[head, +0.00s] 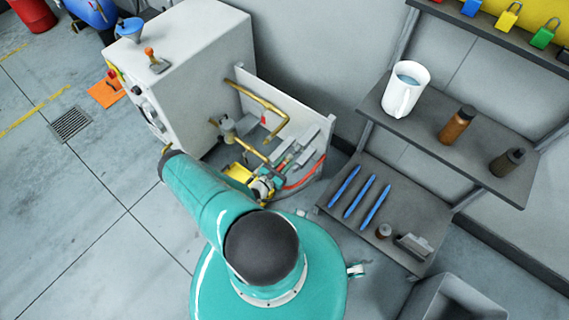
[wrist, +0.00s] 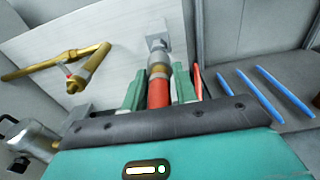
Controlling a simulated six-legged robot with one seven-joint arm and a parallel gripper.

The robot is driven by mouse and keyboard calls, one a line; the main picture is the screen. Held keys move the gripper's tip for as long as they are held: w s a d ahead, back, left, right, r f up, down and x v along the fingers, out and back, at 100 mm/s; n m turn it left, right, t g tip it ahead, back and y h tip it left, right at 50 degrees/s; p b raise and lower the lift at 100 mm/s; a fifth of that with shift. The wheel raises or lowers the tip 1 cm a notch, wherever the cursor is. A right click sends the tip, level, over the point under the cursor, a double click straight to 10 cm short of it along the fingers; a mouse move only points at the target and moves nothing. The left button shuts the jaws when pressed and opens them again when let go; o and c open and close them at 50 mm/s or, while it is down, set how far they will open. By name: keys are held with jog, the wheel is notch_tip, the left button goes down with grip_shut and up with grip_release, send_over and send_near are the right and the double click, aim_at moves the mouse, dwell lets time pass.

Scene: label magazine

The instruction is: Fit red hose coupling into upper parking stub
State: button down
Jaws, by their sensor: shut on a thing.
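The red hose coupling (wrist: 158,94) sits between the two green fingers of my gripper (wrist: 158,80) in the wrist view, and the gripper is shut on it. Its metal front end points at a grey stub (wrist: 157,43) on the pale panel (wrist: 110,45). The two are in line and look very close. I cannot tell whether the coupling is on the stub or just short of it. In the head view my gripper (head: 284,160) is small and partly hidden by my arm, in front of the panel (head: 290,95). I cannot tell upper from lower stub there.
Brass pipes (head: 268,105) with a valve stand out from the panel on the left. A red hose (head: 305,176) hangs near my gripper. A shelf (head: 440,125) with a white jug (head: 405,88) and blue pens (head: 360,195) stands close on the right. Open floor lies left.

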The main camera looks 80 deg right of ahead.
jog(key=shift+x, duration=1.25)
jog(key=c, duration=1)
grip_release()
jog(key=shift+a, duration=0.1)
jog(key=v, duration=1.3)
jog(key=shift+w+a+r, duration=0.1)
jog(key=shift+w+a, duration=0.1)
jog(key=shift+a, duration=0.05)
jog(key=shift+w, duration=0.1)
